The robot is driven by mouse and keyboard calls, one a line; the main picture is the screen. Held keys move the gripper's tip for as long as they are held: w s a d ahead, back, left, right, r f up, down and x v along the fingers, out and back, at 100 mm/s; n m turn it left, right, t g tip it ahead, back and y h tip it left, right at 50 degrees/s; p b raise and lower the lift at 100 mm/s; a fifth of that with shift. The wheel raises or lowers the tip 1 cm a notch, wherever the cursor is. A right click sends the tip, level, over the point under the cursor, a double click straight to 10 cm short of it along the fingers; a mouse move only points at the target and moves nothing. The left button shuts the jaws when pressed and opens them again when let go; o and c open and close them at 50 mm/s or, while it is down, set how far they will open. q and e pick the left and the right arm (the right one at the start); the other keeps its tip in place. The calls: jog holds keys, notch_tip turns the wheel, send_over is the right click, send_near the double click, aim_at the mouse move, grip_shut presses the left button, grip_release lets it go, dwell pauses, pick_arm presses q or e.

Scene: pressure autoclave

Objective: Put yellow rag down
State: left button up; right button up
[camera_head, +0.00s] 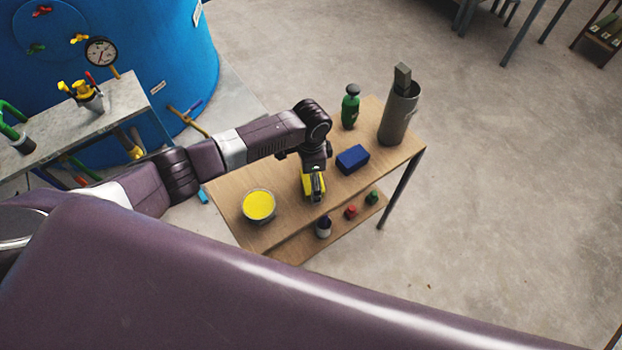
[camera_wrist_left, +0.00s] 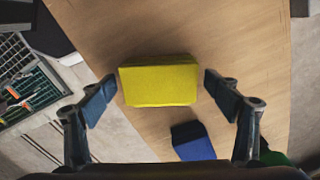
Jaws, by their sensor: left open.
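The yellow rag (camera_wrist_left: 159,84) is a block-shaped piece on the wooden table, seen between the two spread fingers of my left gripper (camera_wrist_left: 164,92) in the left wrist view. Gaps show on both sides of it, so the fingers are apart from it. In the head view my left gripper (camera_head: 314,196) points down over the table, and the yellow rag (camera_head: 308,184) shows partly behind it. Whether the rag lies fully flat on the table is hard to tell. My right gripper is not seen.
The wooden table (camera_head: 282,214) also holds a bowl of yellow contents (camera_head: 258,206), a blue block (camera_head: 352,159), a green bottle (camera_head: 350,107) and a grey metal cylinder (camera_head: 397,117). Small bottles stand on its lower shelf. A blue tank (camera_head: 165,60) and a grey bench (camera_head: 115,100) are at left.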

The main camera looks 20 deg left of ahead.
pick_arm(q)
jog(key=shift+w, duration=0.1)
jog(key=r, duration=0.2)
jog(key=r+b, duration=0.1)
jog(key=r, duration=0.2)
jog(key=r+b, duration=0.1)
jog(key=r, duration=0.1)
jog(key=shift+w+d+r, duration=0.1)
jog(key=shift+w+r, duration=0.15)
jog(key=shift+r, duration=0.05)
